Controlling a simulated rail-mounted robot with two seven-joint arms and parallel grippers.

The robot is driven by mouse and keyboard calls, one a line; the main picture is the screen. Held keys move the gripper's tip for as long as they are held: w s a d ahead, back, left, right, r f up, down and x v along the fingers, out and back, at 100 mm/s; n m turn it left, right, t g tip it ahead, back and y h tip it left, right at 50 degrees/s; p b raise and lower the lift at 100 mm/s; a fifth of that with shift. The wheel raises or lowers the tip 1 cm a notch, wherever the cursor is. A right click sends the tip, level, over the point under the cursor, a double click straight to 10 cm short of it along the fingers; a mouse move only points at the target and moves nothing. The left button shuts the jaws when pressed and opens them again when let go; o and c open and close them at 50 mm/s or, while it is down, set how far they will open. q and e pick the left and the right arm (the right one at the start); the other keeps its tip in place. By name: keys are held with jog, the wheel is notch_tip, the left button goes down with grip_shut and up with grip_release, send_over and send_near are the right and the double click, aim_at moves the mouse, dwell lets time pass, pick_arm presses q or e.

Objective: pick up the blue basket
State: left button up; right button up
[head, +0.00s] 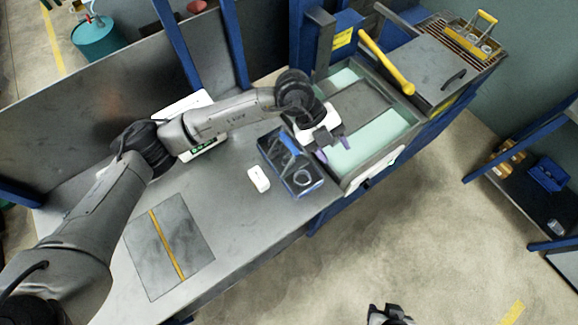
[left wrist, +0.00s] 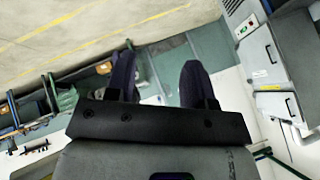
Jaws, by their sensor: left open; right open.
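The blue basket (head: 308,190), a dark box with a blue handle standing up, sits on the grey workbench near its right end. A pale ring (head: 301,177) shows inside it. My left gripper (head: 333,151) is open and empty, just right of the basket's handle in the head view and apart from it. In the left wrist view its two dark fingers (left wrist: 159,82) are spread with nothing between them; the basket is not seen there. My right gripper (head: 390,315) is at the bottom edge of the head view, over the floor, away from the basket.
A small white object (head: 259,179) lies left of the basket. A tray-like machine bed (head: 392,128) with a yellow handle (head: 388,65) adjoins the bench on the right. A dark plate with a yellow stripe (head: 168,245) lies on the bench's front.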

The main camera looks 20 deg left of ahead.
pick_arm(q)
jog(key=w+a+f+n+t+y+b, duration=0.1)
jog(key=w+a+n+y, duration=0.1)
jog(key=w+a+y, duration=0.3)
jog(key=w+a+f+n+y+b, duration=0.1)
jog(key=a+y+b, duration=0.15)
jog(key=a, duration=0.55)
jog(key=p, duration=0.1)
send_over(289, 143)
jog(key=shift+n, duration=0.3)
jog(key=f, duration=0.7)
jog(key=shift+w+a+f, duration=0.1)
jog(key=shift+w+a, duration=0.05)
jog(key=shift+w, duration=0.2)
jog(key=shift+s+d+f, duration=0.1)
jog(key=shift+s+f, duration=0.1)
jog(key=shift+f, duration=1.15)
jog(key=shift+s+d+f, duration=0.1)
jog(key=shift+s+f, duration=0.05)
jog(key=shift+f, duration=1.6)
pick_arm(e)
jog(key=shift+d+f, duration=0.15)
jog(key=shift+f, duration=1.45)
pick_arm(q)
grip_shut()
jog(key=shift+r, duration=0.1)
